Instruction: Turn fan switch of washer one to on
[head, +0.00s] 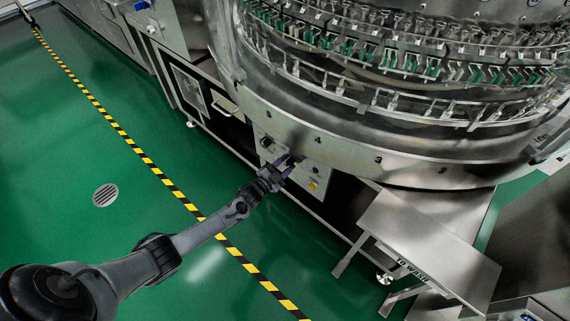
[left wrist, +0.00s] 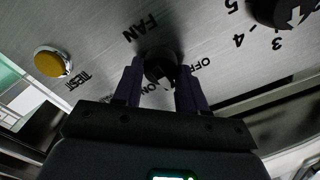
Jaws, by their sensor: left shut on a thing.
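The large round steel washer (head: 395,150) fills the upper right of the head view, with a control panel (head: 318,172) low on its front. In the left wrist view the panel's lettering is upside down. The fan switch (left wrist: 160,66) is a black round knob beside the word FAN, with ON and OFF labels by it. My left gripper (left wrist: 158,82) has its two fingers shut on this knob, one on each side. Its pointer is partly hidden, so I cannot tell its exact setting. In the head view my left gripper (head: 289,168) reaches the panel and covers the knob. My right gripper is not in view.
A yellow button (left wrist: 49,63) marked TEST and a numbered black dial (left wrist: 283,12) flank the fan switch. A steel table (head: 425,232) stands right of the panel. Green floor (head: 60,130) with a yellow-black stripe lies open at left.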

